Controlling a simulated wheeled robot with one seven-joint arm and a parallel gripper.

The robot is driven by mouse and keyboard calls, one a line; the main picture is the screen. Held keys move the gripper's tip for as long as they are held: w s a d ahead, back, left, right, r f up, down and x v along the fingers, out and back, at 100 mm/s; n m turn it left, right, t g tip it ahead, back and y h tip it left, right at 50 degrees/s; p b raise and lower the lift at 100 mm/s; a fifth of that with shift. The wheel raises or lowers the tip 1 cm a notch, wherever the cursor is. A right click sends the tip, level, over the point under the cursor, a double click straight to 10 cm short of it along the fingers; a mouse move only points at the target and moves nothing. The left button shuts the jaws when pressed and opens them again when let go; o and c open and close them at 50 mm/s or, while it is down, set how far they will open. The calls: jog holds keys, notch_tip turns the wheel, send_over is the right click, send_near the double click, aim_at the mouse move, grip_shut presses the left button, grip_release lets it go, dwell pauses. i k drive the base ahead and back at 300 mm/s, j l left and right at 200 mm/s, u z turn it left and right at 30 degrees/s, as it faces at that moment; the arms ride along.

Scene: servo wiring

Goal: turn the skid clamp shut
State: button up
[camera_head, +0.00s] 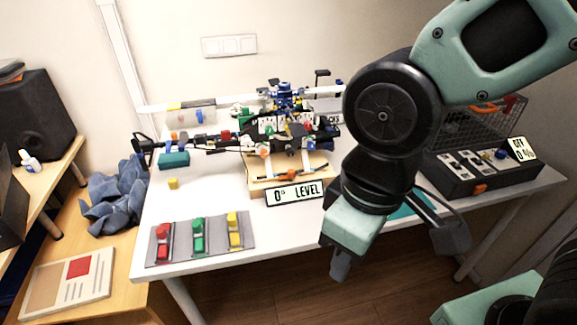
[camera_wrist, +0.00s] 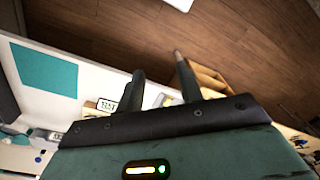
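A drone-like model (camera_head: 285,130) with arms and coloured parts stands on a wooden base (camera_head: 258,182) near the back of the white table. A dark bar with a small orange knob (camera_head: 290,175) crosses the base's front; it looks like the skid clamp, but its turn position is too small to tell. My gripper (camera_head: 340,268) hangs over the table's front edge, right of and nearer than the base, apart from it. In the wrist view my gripper (camera_wrist: 158,66) has its two fingers apart with nothing held between them.
A "0° LEVEL" sign (camera_head: 295,194) stands before the base. A grey mat (camera_head: 180,243) with red, green and yellow pieces lies front left. A black box with switches (camera_head: 480,172) and a wire basket stand right. A teal mat shows in the wrist view (camera_wrist: 45,70). Table front centre is clear.

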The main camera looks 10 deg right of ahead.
aim_at(291, 172)
jog(key=i+j+z, duration=0.1)
jog(key=z, duration=0.25)
jog(key=i+j+z, duration=0.15)
jog(key=z, duration=0.2)
jog(key=i+j+z, duration=0.2)
jog(key=z, duration=0.15)
jog(key=i, duration=0.05)
